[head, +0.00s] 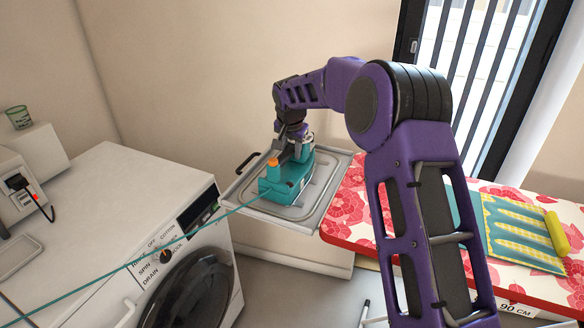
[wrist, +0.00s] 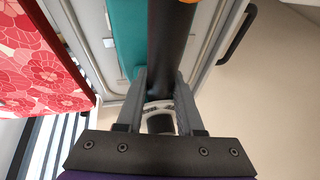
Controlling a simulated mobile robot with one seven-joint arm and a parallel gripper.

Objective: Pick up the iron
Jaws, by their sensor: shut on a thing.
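The iron (head: 287,177) is a teal body with an orange knob on top. It sits on or just above a grey metal tray (head: 238,195) beside the ironing board; I cannot tell whether it touches. My gripper (head: 292,148) reaches down onto it from above. In the wrist view, my gripper (wrist: 160,90) is shut on the iron's black handle (wrist: 170,45), with a finger on each side. Part of the iron's teal body (wrist: 132,35) shows past the handle. A teal cord (head: 180,244) runs from the iron leftward across the washing machine.
A white washing machine (head: 110,215) stands at the left. The ironing board (head: 345,215) with a red floral cover is at the right, bearing a folded teal and yellow cloth (head: 515,232). A wall socket unit with a black plug (head: 17,183) is at the far left.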

